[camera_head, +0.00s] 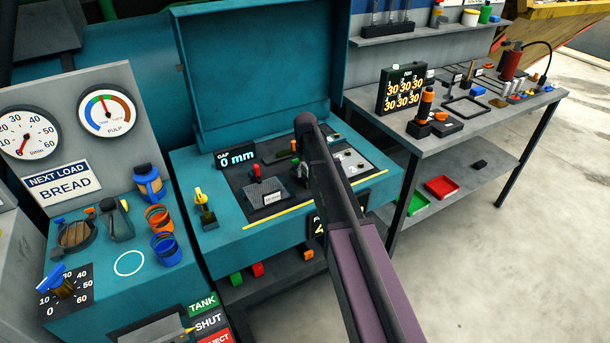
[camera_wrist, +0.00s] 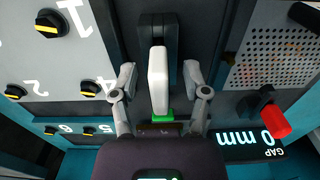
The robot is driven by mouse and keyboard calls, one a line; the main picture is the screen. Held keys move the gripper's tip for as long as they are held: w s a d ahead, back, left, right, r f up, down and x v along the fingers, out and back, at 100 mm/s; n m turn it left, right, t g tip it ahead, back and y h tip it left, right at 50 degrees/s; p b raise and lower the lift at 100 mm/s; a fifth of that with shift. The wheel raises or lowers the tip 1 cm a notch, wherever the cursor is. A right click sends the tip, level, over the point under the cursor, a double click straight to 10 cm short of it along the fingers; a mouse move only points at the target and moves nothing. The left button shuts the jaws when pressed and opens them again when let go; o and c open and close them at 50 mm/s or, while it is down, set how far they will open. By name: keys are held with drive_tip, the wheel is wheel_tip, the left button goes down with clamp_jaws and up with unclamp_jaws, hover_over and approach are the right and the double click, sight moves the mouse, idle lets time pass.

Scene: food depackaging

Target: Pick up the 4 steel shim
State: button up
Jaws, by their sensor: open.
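In the wrist view my gripper (camera_wrist: 160,73) is open, with one finger on each side of a pale upright bar (camera_wrist: 158,88). Gaps show between the bar and both fingers. The bar has a green piece (camera_wrist: 163,115) at its lower end and a black block behind it. I cannot tell whether this bar is the steel shim; no label on it can be read. In the head view my arm hides most of the gripper over the teal machine's (camera_head: 195,227) dark work panel.
A grey panel with numbered black-and-yellow knobs (camera_wrist: 50,24) lies left in the wrist view. A red lever (camera_wrist: 274,121) and a perforated plate (camera_wrist: 285,50) are at right. In the head view, the raised teal lid (camera_head: 255,70) stands behind the panel, and a side bench (camera_head: 455,140) is at right.

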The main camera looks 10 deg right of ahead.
idle(0.5)
clamp_jaws()
drive_tip(key=shift+r, duration=0.25)
wheel_tip(320, 180, up, 2)
drive_tip(key=p, duration=0.2)
drive_tip(key=shift+p, duration=0.35)
drive_tip(key=shift+r+p, duration=0.8)
drive_tip(key=shift+r, duration=0.1)
drive_tip(key=s+d, duration=0.2)
drive_tip(key=s, duration=0.5)
drive_tip(key=s+d, duration=0.3)
drive_tip(key=s, duration=0.5)
drive_tip(key=shift+s+r+p, duration=0.15)
drive_tip(key=shift+r+p, duration=0.2)
drive_tip(key=shift+p, duration=0.05)
